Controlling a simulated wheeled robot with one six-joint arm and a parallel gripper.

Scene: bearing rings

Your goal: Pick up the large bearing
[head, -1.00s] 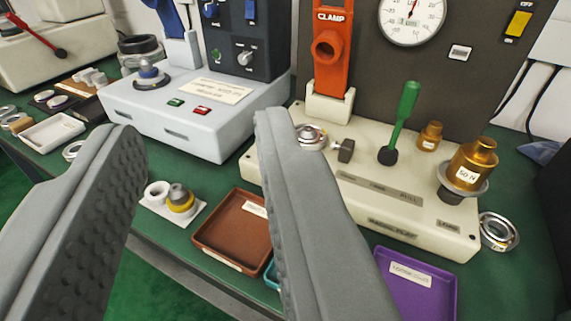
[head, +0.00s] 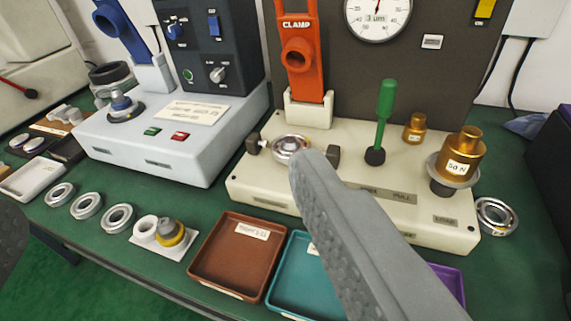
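Several steel bearing rings are in view. Three lie in a row on the green table at left: a left one (head: 60,194), a middle one (head: 86,205) and a right one (head: 118,217). Another bearing (head: 290,148) sits on the cream fixture below the orange clamp. One more bearing (head: 496,215) lies on the table right of the fixture and looks the widest. My gripper (head: 158,190) is wide open and empty. Its right finger crosses in front of the fixture, its tip just below the clamp bearing. Only a bit of the left finger shows at the left edge.
The cream fixture (head: 255,187) carries a green lever (head: 384,105) and a brass weight (head: 461,152). A grey-white machine (head: 185,155) stands left of it. Brown (head: 215,262), teal (head: 285,280) and purple (head: 455,278) trays line the front. A white plate (head: 150,245) holds small rings.

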